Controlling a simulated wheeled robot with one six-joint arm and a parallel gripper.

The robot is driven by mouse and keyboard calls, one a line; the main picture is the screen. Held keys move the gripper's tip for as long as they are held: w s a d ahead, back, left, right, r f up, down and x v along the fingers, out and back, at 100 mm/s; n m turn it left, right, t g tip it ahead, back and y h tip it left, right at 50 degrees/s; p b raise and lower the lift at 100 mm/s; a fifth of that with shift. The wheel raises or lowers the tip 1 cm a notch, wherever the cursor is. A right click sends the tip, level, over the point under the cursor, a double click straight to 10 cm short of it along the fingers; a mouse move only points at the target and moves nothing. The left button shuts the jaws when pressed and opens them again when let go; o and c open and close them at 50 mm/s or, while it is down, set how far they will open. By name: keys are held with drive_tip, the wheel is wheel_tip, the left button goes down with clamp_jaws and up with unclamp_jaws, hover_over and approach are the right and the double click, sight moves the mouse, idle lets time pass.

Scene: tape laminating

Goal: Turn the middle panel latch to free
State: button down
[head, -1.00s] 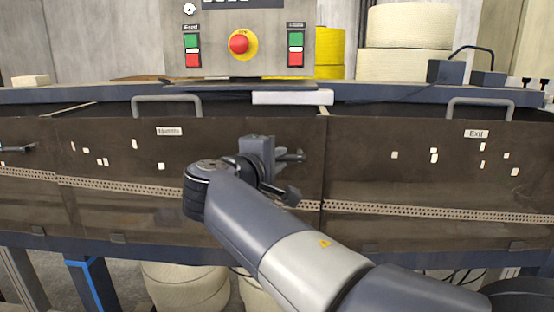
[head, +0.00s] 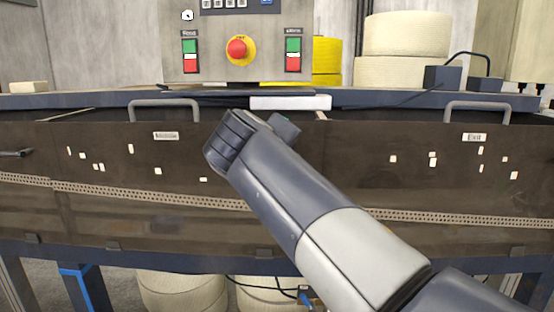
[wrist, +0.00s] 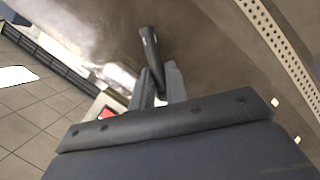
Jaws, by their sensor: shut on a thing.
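The middle panel (head: 110,165) is a dark translucent sheet with a grey handle on its top edge and a small label. In the wrist view, my gripper (wrist: 160,84) is shut on the dark latch lever (wrist: 149,45), which sticks out beyond the two fingertips. In the head view my wrist and forearm cover the latch, and only a corner of my gripper (head: 285,126) shows beside the wrist, near the panel's upper right. The latch's base and its exact angle to the panel are hidden.
The Exit panel (head: 440,180) is to the right, with its own handle. Another latch (head: 15,153) sticks out at far left. A control box (head: 238,45) with a red stop button stands behind the table edge. A white block (head: 290,102) lies on that edge.

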drive_tip(key=shift+s+d+r+m+y+b, duration=0.1)
drive_tip(key=shift+d+r+m+y+b, duration=0.25)
drive_tip(key=shift+d+m+y, duration=0.5)
drive_tip(key=shift+w+d+r+m+y+b, duration=0.15)
drive_tip(key=shift+d+m+y+b, duration=0.25)
drive_tip(key=shift+m+y, duration=0.8)
drive_tip(key=shift+s+d+r+m+y+b, duration=0.15)
drive_tip(key=shift+d+r+m+y+b, duration=0.2)
drive_tip(key=shift+d+m+y, duration=0.65)
drive_tip(key=shift+a+f+m+h, duration=0.1)
drive_tip(key=shift+a+m+h, duration=0.15)
drive_tip(key=shift+a+m, duration=0.1)
drive_tip(key=c, duration=1.4)
unclamp_jaws()
drive_tip(key=shift+s, duration=0.1)
drive_tip(key=b+v, duration=0.1)
drive_tip(key=v, duration=0.9)
drive_tip(key=shift+s, duration=0.3)
drive_tip(key=shift+d, duration=0.1)
